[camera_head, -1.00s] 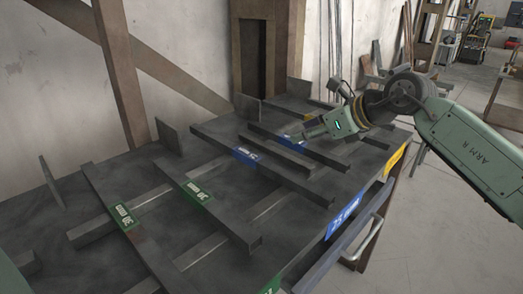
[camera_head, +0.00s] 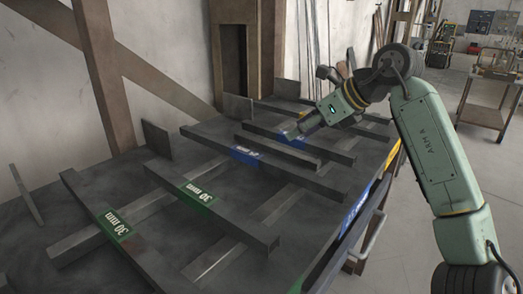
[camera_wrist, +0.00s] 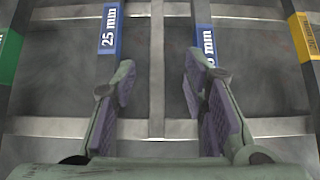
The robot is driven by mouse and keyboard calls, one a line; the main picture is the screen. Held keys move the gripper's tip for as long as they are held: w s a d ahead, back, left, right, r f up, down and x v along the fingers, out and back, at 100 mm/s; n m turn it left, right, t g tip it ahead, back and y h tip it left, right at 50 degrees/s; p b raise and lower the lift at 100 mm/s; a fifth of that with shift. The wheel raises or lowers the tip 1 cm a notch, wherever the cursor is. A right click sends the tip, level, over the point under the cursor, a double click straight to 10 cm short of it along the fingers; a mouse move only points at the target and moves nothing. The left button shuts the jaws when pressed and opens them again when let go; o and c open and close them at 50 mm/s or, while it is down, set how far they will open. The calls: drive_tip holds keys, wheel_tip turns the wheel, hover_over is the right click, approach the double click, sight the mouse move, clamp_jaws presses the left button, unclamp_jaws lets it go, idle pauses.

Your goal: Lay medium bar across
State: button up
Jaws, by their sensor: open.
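Dark bars with blue 25 mm labels lie on the rack: one nearer (camera_head: 215,148) and one farther (camera_head: 335,152). A short, narrow, unlabelled dark bar (camera_head: 275,150) lies between them; I cannot tell for certain which one is the medium bar. In the wrist view the narrow bar (camera_wrist: 157,60) runs between the left blue-labelled bar (camera_wrist: 110,65) and the right one (camera_wrist: 202,15). My gripper (camera_head: 288,138) is open and empty above this area. Its purple-padded fingers (camera_wrist: 163,95) stand on either side of the narrow bar, apart from it. The right finger partly hides the right label.
Pale cross rails (camera_head: 150,208) run under the bars. Bars with green 30 mm labels (camera_head: 230,218) lie nearer on the left. A yellow-labelled bar (camera_wrist: 303,40) is at the right in the wrist view. Upright plates (camera_head: 157,140) line the wall side. Open floor (camera_head: 405,235) lies right of the table.

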sight(273, 146)
drive_tip(key=p+x, duration=0.2)
drive_tip(key=x, duration=0.7)
drive_tip(key=shift+s+a, duration=0.1)
drive_tip(key=shift+a, duration=0.15)
clamp_jaws()
idle(0.6)
drive_tip(key=shift+r, duration=0.1)
